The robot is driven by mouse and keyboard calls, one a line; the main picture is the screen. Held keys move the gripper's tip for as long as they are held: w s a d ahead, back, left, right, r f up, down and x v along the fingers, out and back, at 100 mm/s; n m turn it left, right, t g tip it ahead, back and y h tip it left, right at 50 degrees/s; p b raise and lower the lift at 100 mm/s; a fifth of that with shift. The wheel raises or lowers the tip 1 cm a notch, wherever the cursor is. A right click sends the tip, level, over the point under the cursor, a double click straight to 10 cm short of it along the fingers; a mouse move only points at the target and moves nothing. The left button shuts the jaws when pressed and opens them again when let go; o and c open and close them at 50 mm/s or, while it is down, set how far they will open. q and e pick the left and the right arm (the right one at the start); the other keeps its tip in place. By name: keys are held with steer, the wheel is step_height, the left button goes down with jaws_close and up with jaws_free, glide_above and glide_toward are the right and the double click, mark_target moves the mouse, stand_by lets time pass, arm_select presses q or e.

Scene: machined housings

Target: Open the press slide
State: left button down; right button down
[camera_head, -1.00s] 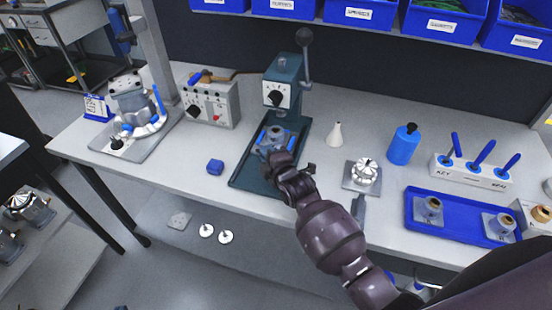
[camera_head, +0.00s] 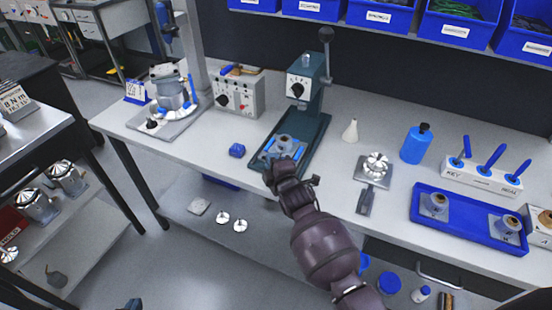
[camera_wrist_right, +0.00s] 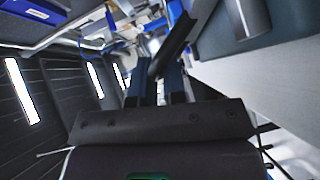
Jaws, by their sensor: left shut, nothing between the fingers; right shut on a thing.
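The press (camera_head: 308,82) is a teal machine with a black dial and a lever, on a dark green base (camera_head: 317,127). Its slide (camera_head: 270,153), a pale plate with blue edges, carries a grey housing (camera_head: 286,145) and sits forward of the press head. My right gripper (camera_head: 272,168) is at the slide's front end, its arm hiding the grip point. In the right wrist view its fingers (camera_wrist_right: 158,82) are shut on a dark bar (camera_wrist_right: 175,42), seemingly the slide's handle. A dark tip at the head view's bottom edge looks like my left gripper (camera_head: 130,304), shut and empty, clear of the press.
A white cone (camera_head: 351,130), a silver part on a plate (camera_head: 375,166), a blue bottle (camera_head: 416,145) and a blue tray (camera_head: 466,226) stand to the right. The bench's front edge runs below the slide.

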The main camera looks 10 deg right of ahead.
steer(key=shift+s+a+f, duration=0.1)
steer(key=shift+a+f, duration=0.05)
steer(key=c, duration=1.2)
jaws_free()
steer(key=shift+s, duration=0.1)
steer(key=shift+v, duration=5.4)
steer(key=s+d+f+m+g+h, duration=0.1)
steer(key=s+d+f+m, duration=0.2)
steer(key=s+d+m, duration=0.2)
steer(key=s+d+f+m+g+h, duration=0.1)
steer(key=s+d+f+m, duration=0.2)
steer(key=s+d+m, duration=0.3)
steer(key=s+d+f+m+g+h, duration=0.1)
steer(key=s+d+f+m, duration=0.3)
steer(key=s, duration=0.6)
steer(key=shift+d+m+g+h, duration=0.3)
steer(key=shift+d+m+g, duration=0.3)
steer(key=shift+d+m, duration=0.45)
